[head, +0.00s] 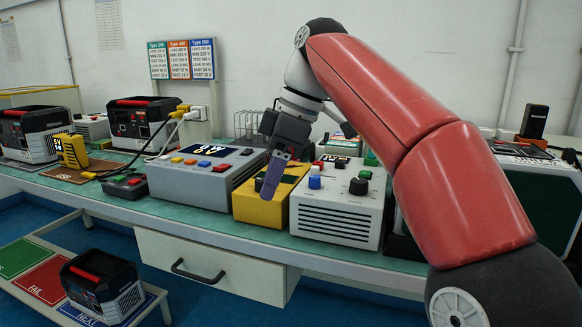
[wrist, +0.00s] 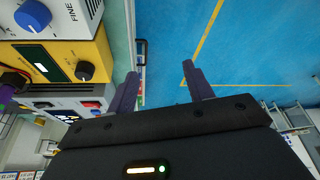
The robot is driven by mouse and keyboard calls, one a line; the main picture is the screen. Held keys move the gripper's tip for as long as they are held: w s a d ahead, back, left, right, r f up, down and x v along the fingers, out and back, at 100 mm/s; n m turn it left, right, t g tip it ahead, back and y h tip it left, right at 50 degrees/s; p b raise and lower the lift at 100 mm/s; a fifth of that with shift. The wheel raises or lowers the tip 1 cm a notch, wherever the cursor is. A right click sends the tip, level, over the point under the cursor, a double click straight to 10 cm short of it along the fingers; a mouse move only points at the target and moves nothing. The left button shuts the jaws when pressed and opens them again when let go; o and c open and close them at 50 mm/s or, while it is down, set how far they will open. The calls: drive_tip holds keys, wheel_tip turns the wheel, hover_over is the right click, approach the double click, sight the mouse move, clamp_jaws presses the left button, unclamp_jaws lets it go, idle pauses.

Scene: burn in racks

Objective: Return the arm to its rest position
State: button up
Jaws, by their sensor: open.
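My red arm reaches in from the right and bends down to the gripper. In the wrist view the yellow box (wrist: 88,50) lies to the left of the fingers, and blue floor shows beyond and between them.
The bench (head: 215,222) carries a grey instrument (head: 195,180) to the left and a white box with knobs (head: 338,215) to the right. Black units stand farther left. A drawer (head: 210,268) is below. A low stand at front left holds another black unit (head: 103,287).

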drive_tip(key=s+d+f+m+t+h, duration=0.2)
drive_tip(key=s+d+f+m, duration=0.7)
drive_tip(key=f, duration=0.3)
drive_tip(key=s+d+f+m+t+h, duration=0.2)
drive_tip(key=s+d+f+m, duration=0.6)
drive_tip(key=f, duration=0.4)
drive_tip(key=shift+s+d+f+m+t, duration=0.35)
drive_tip(key=shift+s+d+t, duration=0.25)
drive_tip(key=shift+t, duration=0.2)
